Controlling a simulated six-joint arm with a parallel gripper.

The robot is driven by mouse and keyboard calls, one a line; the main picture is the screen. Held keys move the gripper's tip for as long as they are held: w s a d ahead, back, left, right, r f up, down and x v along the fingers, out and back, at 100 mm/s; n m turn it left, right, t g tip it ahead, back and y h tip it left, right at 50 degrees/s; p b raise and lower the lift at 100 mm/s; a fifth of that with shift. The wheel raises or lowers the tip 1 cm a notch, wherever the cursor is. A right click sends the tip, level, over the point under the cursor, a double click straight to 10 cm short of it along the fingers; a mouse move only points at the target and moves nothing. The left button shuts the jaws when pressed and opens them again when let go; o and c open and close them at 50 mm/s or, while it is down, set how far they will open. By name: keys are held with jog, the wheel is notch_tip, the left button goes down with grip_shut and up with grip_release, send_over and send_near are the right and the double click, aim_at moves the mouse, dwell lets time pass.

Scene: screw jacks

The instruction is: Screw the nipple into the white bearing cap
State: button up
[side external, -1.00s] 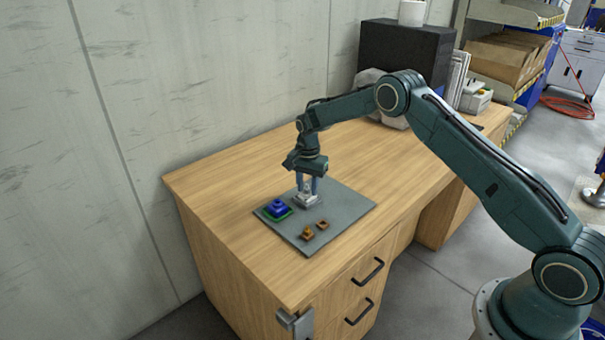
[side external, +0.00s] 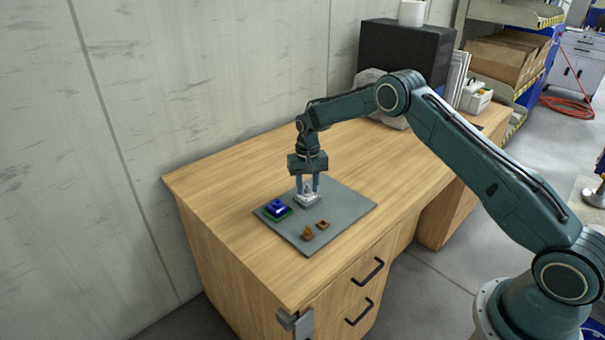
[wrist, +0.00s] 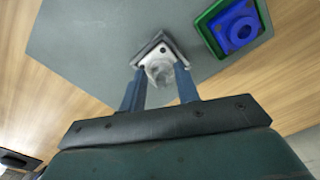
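The white bearing cap (side external: 309,202) stands on the grey mat, with a square grey-white base. It also shows in the wrist view (wrist: 148,49), turned like a diamond. The pale nipple (wrist: 160,72) sits upright over the middle of the cap, between my fingers. How deep it sits in the cap is hidden. My gripper (side external: 308,190) points straight down over the cap. Its two blue fingers stand on either side of the nipple, and in the wrist view (wrist: 160,76) they look closed against it.
A blue part (side external: 277,206) lies in a green square tray (side external: 287,214) left of the cap. Two small brown parts, one (side external: 307,234) upright and one (side external: 322,225) flat, stand in front. The grey mat (side external: 345,208) is bare to the right. A black box (side external: 405,50) stands at the back.

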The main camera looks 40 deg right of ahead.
grip_shut()
